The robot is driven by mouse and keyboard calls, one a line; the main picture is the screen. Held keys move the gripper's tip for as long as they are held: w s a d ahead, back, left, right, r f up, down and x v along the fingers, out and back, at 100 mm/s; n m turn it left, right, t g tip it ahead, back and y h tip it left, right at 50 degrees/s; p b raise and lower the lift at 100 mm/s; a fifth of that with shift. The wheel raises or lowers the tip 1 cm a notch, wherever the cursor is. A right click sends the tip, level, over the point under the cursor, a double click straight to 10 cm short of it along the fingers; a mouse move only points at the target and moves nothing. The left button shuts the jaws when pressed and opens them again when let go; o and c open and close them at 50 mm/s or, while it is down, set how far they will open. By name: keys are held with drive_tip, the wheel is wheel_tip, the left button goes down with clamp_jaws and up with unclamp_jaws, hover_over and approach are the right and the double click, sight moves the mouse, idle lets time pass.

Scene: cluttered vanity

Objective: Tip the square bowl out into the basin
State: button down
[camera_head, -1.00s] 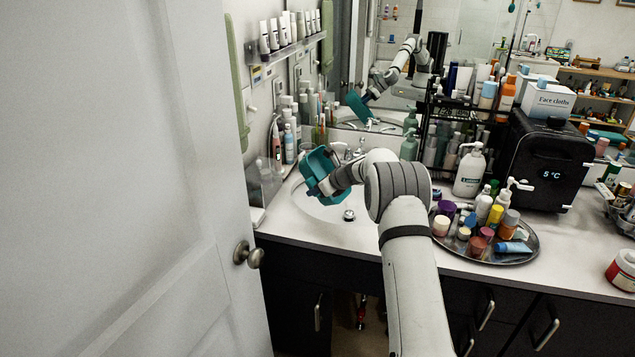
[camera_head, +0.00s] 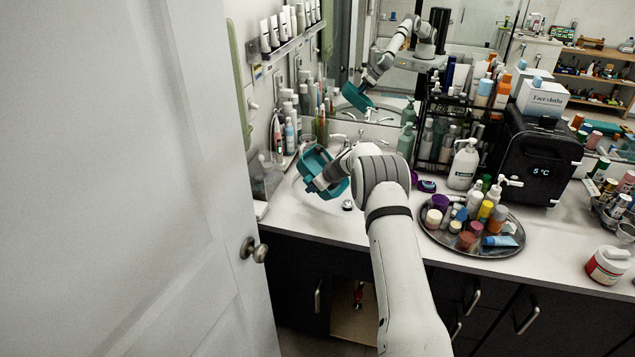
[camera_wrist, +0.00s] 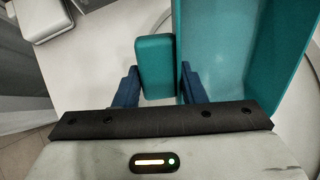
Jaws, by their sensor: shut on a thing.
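The teal square bowl (camera_head: 318,166) is held up over the white basin (camera_head: 331,208), tilted to one side. My gripper (camera_head: 322,184) is shut on it; in the wrist view my gripper (camera_wrist: 160,88) has its two dark blue fingers on either side of a teal block-like part, with the wall of the bowl (camera_wrist: 225,45) on the right. The bowl's open inside faces partly toward the head camera and looks empty where it shows. The basin shows below it, with the drain (camera_head: 347,205) to the right. The bowl's far underside is hidden.
A door (camera_head: 120,180) with a knob fills the left. A round tray (camera_head: 478,240) of several bottles and jars stands right of my arm. A pump bottle (camera_head: 463,165) and a black cooler box (camera_head: 538,160) stand behind it. Bottles line the basin's left back edge.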

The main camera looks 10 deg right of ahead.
drive_tip(key=p, duration=0.3)
drive_tip(key=shift+w+a+r, duration=0.1)
drive_tip(key=shift+a+r, duration=0.05)
drive_tip(key=shift+r, duration=0.15)
drive_tip(key=shift+a+f+g+h, duration=0.1)
drive_tip(key=shift+f+g+h, duration=0.3)
drive_tip(key=shift+f+h, duration=0.1)
drive_tip(key=shift+w+a+f+g+h, duration=0.2)
drive_tip(key=shift+f+g+h, duration=0.1)
drive_tip(key=shift+f+g, duration=0.15)
drive_tip(key=shift+w+a+f+g+h+b, duration=0.2)
drive_tip(key=shift+f+h+b, duration=0.25)
drive_tip(key=shift+b, duration=0.3)
drive_tip(key=shift+d+g+h, duration=0.1)
drive_tip(key=shift+g+h, duration=0.15)
drive_tip(key=shift+r, duration=0.1)
